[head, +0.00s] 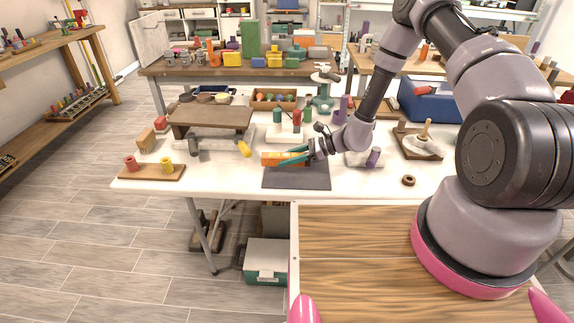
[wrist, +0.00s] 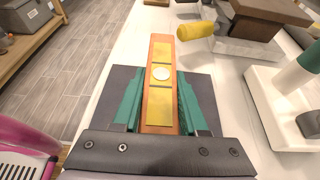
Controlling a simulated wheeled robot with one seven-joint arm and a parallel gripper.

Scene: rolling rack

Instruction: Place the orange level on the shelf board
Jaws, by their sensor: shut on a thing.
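The orange level (head: 268,159) is a long bar with a yellow top and a round white vial, clear in the wrist view (wrist: 161,50). My gripper (head: 293,156) has teal fingers, shut on both sides of the level, also in the wrist view (wrist: 158,108). The level's far end sticks out beyond the fingertips. It is over the dark grey mat (head: 297,180); I cannot tell whether it touches. A brown raised board (head: 212,115), likely the shelf board, stands to the left and behind on the white table. It shows partly at the wrist view's top (wrist: 275,10).
A yellow-handled tool (head: 244,149) lies between the level and the raised board. A wooden strip (head: 150,173) with red and yellow spools is at the left front. Several cylinders, including a red one (head: 297,117), stand behind. The white table (head: 225,180) is bare left of the mat.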

